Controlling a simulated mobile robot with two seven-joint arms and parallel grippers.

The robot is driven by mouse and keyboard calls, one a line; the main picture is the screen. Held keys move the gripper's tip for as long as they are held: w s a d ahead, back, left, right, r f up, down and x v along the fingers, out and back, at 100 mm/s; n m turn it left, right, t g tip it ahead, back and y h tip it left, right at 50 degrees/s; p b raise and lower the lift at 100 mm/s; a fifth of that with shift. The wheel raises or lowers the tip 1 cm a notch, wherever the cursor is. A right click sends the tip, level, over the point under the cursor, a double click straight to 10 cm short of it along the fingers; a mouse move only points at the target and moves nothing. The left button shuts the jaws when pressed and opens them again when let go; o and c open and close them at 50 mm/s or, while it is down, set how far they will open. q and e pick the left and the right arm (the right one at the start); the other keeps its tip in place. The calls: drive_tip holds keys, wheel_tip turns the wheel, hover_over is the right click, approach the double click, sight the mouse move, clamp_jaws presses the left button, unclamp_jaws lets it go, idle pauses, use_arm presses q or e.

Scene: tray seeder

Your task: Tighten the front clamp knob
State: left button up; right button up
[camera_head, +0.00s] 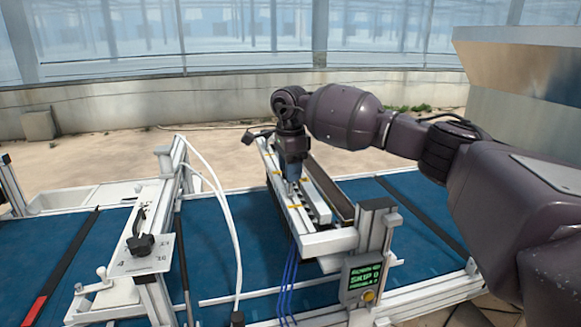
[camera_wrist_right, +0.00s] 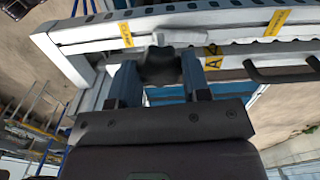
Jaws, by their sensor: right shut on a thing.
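My right gripper (camera_head: 292,178) reaches down onto the white seeder bar (camera_head: 290,213) from above, at the bar's middle to far part. In the right wrist view its two blue-grey fingers (camera_wrist_right: 159,78) are closed on either side of a dark knob (camera_wrist_right: 160,64), which I take to be the clamp knob. The knob sits against the white bar, between yellow labels. In the head view the gripper hides the knob. How tight the knob is does not show. My left gripper is out of view.
A small display (camera_head: 362,279) with green text is mounted at the bar's near end. A black knob (camera_head: 140,244) stands on a marked plate (camera_head: 150,223) to the left. White hoses and blue cables hang over the blue belt (camera_head: 225,253).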

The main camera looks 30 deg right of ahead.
drive_tip(key=m, duration=0.1)
drive_tip(key=m+p, duration=0.1)
drive_tip(key=m, duration=0.1)
drive_tip(key=shift+r+m, duration=0.2)
drive_tip(key=shift+m, duration=0.1)
drive_tip(key=m+p, duration=0.2)
drive_tip(key=m, duration=0.2)
drive_tip(key=shift+m, duration=0.3)
drive_tip(key=m+p, duration=0.1)
drive_tip(key=m, duration=0.3)
drive_tip(key=shift+f+p, duration=0.1)
drive_tip(key=shift+p, duration=0.25)
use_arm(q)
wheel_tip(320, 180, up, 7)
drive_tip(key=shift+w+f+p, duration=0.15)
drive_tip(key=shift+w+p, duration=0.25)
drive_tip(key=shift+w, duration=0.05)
use_arm(e)
drive_tip(key=shift+m, duration=2)
drive_tip(key=o, duration=0.9)
drive_tip(key=shift+f, duration=0.1)
use_arm(q)
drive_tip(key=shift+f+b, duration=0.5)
drive_tip(key=shift+b, duration=0.1)
use_arm(e)
wheel_tip(320, 180, up, 11)
drive_tip(key=shift+f, duration=0.1)
